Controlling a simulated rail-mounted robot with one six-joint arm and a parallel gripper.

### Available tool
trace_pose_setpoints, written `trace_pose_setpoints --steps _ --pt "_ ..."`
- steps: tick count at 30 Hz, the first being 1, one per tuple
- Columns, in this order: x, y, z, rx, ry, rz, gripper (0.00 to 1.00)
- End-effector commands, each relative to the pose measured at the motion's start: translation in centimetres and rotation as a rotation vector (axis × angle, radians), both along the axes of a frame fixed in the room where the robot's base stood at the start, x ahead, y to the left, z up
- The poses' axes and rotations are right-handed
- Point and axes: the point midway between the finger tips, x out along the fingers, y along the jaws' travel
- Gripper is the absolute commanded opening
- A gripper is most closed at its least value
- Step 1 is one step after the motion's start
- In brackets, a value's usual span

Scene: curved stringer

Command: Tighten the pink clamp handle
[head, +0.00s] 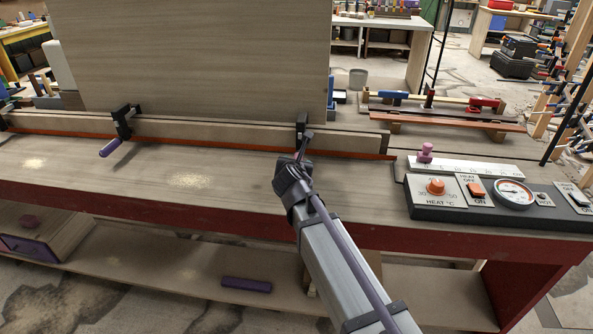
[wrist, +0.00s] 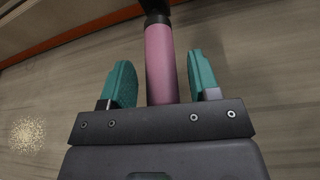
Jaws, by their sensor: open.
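The pink clamp handle (wrist: 160,62) shows in the wrist view, running from a dark clamp part at the top edge down between the two teal fingers of my gripper (wrist: 157,82). A gap shows on each side of the handle, so the fingers are apart from it. In the head view my gripper (head: 304,150) is at the right clamp (head: 302,122) on the long wooden strip (head: 220,134). My arm hides most of the handle there. A second clamp with a purple handle (head: 110,147) grips the strip further left.
A tall wooden panel (head: 190,55) stands behind the strip. A control box with an orange knob and a gauge (head: 512,193) sits on the bench (head: 130,185) at right. A pink peg (head: 425,153) stands behind it.

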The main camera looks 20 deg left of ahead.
Motion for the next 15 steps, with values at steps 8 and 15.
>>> trace_pose_setpoints --steps 8,15 --pt "0.13 0.0 0.03 0.0 0.0 0.0 0.51" --pt "0.12 0.0 0.02 0.0 0.0 0.0 0.28"
